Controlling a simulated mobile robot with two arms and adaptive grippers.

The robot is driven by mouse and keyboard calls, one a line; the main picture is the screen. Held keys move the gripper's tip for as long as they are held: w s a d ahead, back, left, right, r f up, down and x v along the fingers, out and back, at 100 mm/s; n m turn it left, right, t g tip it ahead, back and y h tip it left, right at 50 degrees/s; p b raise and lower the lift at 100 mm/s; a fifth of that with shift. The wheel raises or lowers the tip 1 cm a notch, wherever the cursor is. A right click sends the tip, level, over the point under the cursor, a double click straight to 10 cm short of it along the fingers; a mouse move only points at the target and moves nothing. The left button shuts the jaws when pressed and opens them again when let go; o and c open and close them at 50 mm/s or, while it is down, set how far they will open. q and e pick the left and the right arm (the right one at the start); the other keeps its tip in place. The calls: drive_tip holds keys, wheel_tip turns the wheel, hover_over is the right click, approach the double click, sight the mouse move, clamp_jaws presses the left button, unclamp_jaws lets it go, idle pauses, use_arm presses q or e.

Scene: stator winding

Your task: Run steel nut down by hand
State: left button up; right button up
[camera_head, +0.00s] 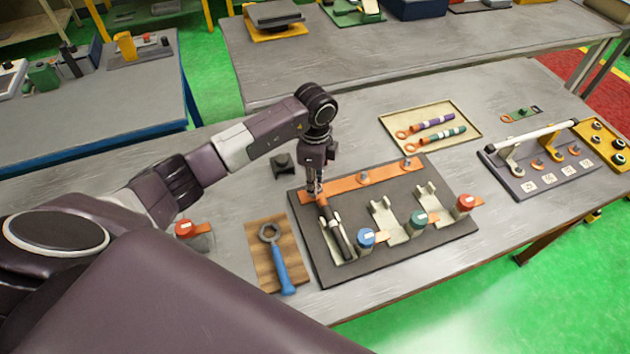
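An orange-copper bar (383,172) lies along the far side of a dark board (325,262). Two small metal fasteners, a middle one (362,177) and a right one (407,162), stand on the bar; whether they include the steel nut is too small to tell. My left gripper (315,190) points straight down at the bar's left end. Its fingertips cover that spot, so any nut there is hidden, and I cannot tell whether they are shut. A black cable with an orange end (337,232) lies in the left pale cradle, just in front of my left gripper. My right gripper is not in view.
A blue-handled ring wrench (280,258) lies on a wooden block left of the board. Blue (366,237), green (418,218) and red (465,202) caps line the front edge. A tray (465,143) with two cables is behind. A rack (545,190) stands right.

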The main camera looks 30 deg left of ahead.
use_arm(q)
clamp_jaws()
drive_tip(key=m+b, duration=0.1)
drive_tip(key=m, duration=0.2)
drive_tip(key=shift+w+f, duration=0.1)
drive_tip(key=shift+f, duration=0.05)
drive_tip(key=m+b, duration=0.2)
drive_tip(key=m, duration=0.2)
drive_tip(key=shift+m, duration=0.3)
drive_tip(key=m+b, duration=0.1)
drive_tip(key=m, duration=0.2)
drive_tip(key=m+b, duration=0.2)
drive_tip(key=m, duration=0.1)
drive_tip(key=shift+w+d+f, duration=0.15)
drive_tip(key=m+b, duration=0.2)
drive_tip(key=m, duration=0.2)
drive_tip(key=o, duration=0.6)
unclamp_jaws()
drive_tip(key=shift+d+r, duration=0.1)
drive_tip(key=shift+r, duration=0.15)
drive_tip(key=shift+c, duration=0.3)
drive_tip(key=shift+c, duration=0.7)
